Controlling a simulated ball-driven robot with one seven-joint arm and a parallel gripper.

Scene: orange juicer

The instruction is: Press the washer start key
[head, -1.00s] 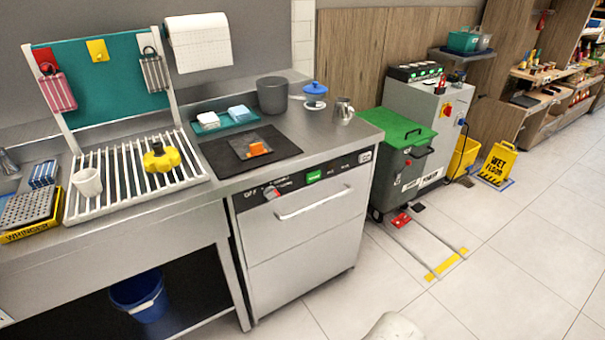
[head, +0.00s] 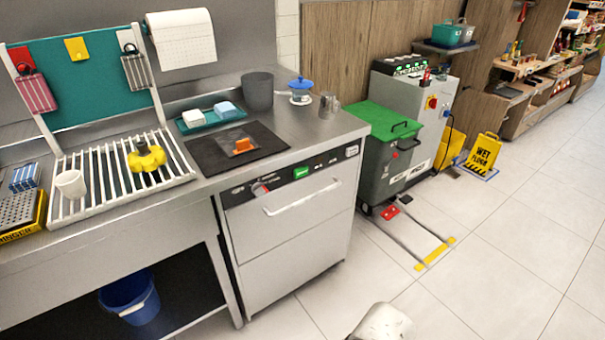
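The washer (head: 290,235) is a steel under-counter machine with a bar handle across its front door. Its dark control strip runs along the top front edge. A green key (head: 301,172) sits near the middle of the strip. A dial with a red mark (head: 260,188) is to its left, and small light-coloured markings or buttons (head: 333,160) are to its right. The lettering is too small to read. A white rounded piece at the bottom edge seems to be part of my own arm. My gripper's fingers are not in view.
On the counter above the washer lie a dark mat (head: 215,158) with an orange item, a teal tray (head: 191,123), a grey pot (head: 257,92) and a metal jug (head: 327,105). A green-lidded bin (head: 388,150) stands to the right. Floor in front is clear.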

